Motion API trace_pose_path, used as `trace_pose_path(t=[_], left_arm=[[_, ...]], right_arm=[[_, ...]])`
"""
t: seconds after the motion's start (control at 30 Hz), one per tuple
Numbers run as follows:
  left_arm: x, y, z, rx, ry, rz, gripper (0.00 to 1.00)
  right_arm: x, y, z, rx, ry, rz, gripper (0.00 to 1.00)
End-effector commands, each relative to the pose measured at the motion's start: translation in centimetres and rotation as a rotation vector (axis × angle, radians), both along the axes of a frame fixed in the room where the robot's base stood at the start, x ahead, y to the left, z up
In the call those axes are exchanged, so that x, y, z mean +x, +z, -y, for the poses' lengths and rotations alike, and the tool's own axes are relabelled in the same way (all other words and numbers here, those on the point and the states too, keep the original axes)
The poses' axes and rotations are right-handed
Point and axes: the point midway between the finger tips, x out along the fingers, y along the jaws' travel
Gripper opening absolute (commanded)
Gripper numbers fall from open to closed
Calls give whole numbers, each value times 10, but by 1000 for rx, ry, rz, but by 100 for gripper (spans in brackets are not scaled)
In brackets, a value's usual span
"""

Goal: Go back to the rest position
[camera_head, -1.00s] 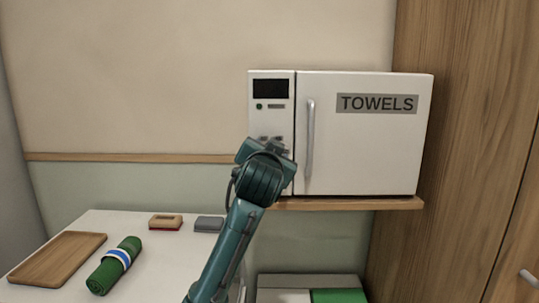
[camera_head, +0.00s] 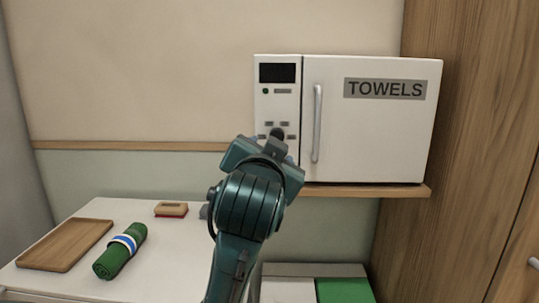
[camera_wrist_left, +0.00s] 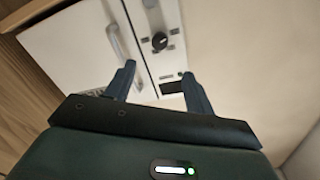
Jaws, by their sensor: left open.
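My left arm rises from the bottom middle of the head view, with its gripper (camera_head: 272,145) in front of the towel warmer's control panel. The fingertips are hard to make out there. In the left wrist view the two dark fingers of this gripper (camera_wrist_left: 158,72) are spread apart with nothing between them. The white towel warmer (camera_head: 385,140), labelled TOWELS, has its door shut; its door and handle also show in the left wrist view (camera_wrist_left: 118,44). My right gripper is not in view.
The towel warmer stands on a wooden shelf (camera_head: 370,191). A white table (camera_head: 165,240) at the lower left bears a wooden tray (camera_head: 65,245), a rolled green towel (camera_head: 120,252) and a small tan-and-red block (camera_head: 171,209). A wooden cupboard (camera_head: 470,130) stands at the right.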

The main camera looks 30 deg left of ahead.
Motion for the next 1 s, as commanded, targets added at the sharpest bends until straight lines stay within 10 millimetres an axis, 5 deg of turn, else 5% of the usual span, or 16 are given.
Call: trace_pose_path(t=[0.43, 0.57, 0.67, 0.8, 1.0], left_arm=[[1, -1, 0, 1, -3, -2, 54], [13, -23, 7, 16, -40, -40, 54], [30, -66, 21, 29, -114, -103, 54], [45, -156, 51, 8, -265, -208, 54], [15, -294, 94, -134, -460, -340, 54]], right_arm=[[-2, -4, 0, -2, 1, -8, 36], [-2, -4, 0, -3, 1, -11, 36], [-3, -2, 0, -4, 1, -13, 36], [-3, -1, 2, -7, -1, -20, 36], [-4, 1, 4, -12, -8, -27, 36]])
